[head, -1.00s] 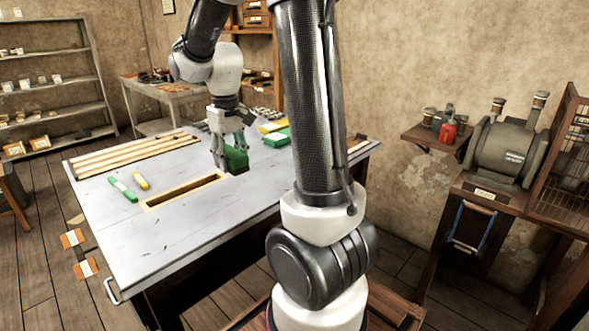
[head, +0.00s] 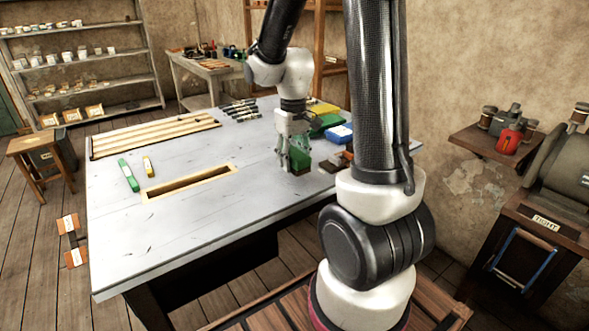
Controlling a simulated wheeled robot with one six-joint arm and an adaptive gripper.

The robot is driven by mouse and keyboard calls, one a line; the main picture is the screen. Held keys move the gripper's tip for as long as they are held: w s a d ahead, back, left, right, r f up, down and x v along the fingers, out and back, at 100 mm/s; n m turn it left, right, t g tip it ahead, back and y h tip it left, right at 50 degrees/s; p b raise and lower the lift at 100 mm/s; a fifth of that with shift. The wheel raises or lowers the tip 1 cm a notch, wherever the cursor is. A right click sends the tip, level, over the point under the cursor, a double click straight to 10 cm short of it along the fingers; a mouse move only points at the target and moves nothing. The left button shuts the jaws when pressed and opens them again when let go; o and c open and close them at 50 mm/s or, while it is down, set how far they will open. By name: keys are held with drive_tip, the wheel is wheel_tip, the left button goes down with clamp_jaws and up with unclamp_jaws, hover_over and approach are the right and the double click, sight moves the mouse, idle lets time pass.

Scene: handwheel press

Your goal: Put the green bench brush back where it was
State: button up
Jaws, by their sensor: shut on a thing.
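My gripper (head: 291,168) is over the right part of the grey bench top (head: 170,235), fingers pointing down. It is shut on the green bench brush (head: 301,160), a green block with a brownish lower part. The fingers hide part of the brush. The brush is upright, at or just above the bench top; I cannot tell whether it touches. It is to the right of the wood-framed slot (head: 188,184).
A green piece (head: 128,175) and a yellow piece (head: 148,166) lie left of the slot. Wooden strips (head: 155,135) lie behind. A blue box (head: 340,133), a yellow box (head: 322,107) and dark brown pieces (head: 335,164) crowd right of my gripper. The front bench is clear.

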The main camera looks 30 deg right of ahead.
sight(293, 153)
drive_tip(key=shift+f, duration=1.75)
drive_tip(key=shift+f, duration=0.1)
drive_tip(key=o, duration=1)
wheel_tip(293, 153, up, 12)
drive_tip(key=shift+s+a+r, duration=0.1)
drive_tip(key=s+a+r+t, duration=0.1)
drive_tip(key=s+r, duration=0.1)
drive_tip(key=s, duration=0.3)
drive_tip(key=s+a+r+t, duration=0.1)
drive_tip(key=s+r+t, duration=0.1)
drive_tip(key=s, duration=0.4)
drive_tip(key=s+a+r+t, duration=0.1)
drive_tip(key=s+r, duration=0.1)
drive_tip(key=s, duration=0.3)
drive_tip(key=shift+s+r, duration=0.15)
drive_tip(key=shift+r, duration=0.2)
